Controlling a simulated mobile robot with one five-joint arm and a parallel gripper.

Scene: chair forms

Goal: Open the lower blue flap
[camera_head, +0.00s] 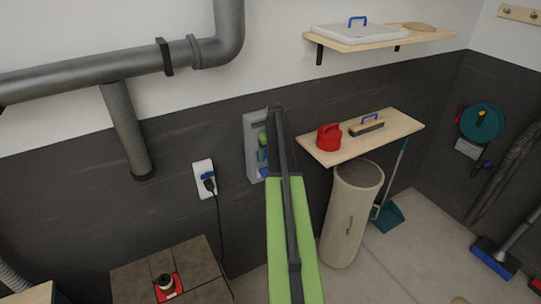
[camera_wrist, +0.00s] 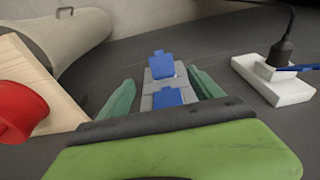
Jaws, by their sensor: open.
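A grey wall panel (camera_head: 251,150) is partly hidden behind my arm in the head view. In the wrist view, which is upside down, the panel (camera_wrist: 148,87) carries two blue flaps. The lower blue flap (camera_wrist: 162,66) is farther up that picture, and the upper blue flap (camera_wrist: 168,97) is nearer my gripper. A bit of the lower flap's blue (camera_head: 264,172) shows in the head view. My gripper (camera_wrist: 161,77) is open, with green fingers on either side of the panel in the picture and nothing between them. I cannot tell whether a finger touches it.
A socket with a black plug (camera_head: 204,178) is left of the panel. A wooden shelf (camera_head: 400,128) with a red container (camera_head: 329,137) and a brush (camera_head: 367,127) juts out at right. A beige bin (camera_head: 345,225) stands below it. A brown box (camera_head: 195,260) is at lower left.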

